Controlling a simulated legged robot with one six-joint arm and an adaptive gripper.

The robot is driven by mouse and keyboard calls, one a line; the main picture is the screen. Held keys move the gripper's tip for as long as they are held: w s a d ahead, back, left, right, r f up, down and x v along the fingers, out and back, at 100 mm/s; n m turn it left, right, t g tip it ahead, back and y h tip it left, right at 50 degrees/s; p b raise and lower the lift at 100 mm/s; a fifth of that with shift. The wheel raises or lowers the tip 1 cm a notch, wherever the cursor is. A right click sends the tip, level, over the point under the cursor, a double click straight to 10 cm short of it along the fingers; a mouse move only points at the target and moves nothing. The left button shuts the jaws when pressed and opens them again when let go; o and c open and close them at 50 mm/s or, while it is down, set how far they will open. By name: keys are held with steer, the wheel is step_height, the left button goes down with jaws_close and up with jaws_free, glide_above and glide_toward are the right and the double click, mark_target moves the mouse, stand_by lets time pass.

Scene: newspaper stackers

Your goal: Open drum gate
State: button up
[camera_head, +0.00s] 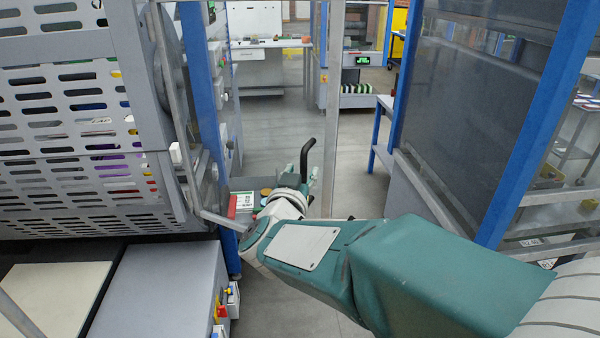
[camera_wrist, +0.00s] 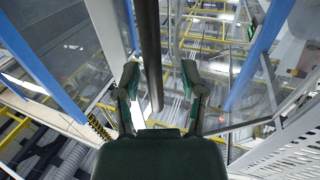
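My gripper (camera_head: 300,176) is at the end of my green arm, near the middle of the head view. The bar appears clear of at least the right finger; contact with the left finger cannot be told. A grey slotted panel (camera_head: 70,130) stands at the left, with a slotted panel also at the lower right of the wrist view (camera_wrist: 290,158). Which part is the drum gate cannot be told.
A blue post (camera_head: 203,100) and a thin metal post (camera_head: 331,110) flank the opening. A dark screened panel with blue frame (camera_head: 460,100) stands at the right. A grey ledge (camera_head: 160,290) lies at the lower left. The floor (camera_head: 270,130) beyond is clear.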

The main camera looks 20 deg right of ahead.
steer(key=shift+s, duration=0.1)
steer(key=v, duration=1.1)
steer(key=shift+s+a, duration=0.3)
steer(key=shift+a, duration=0.05)
steer(key=shift+f, duration=0.1)
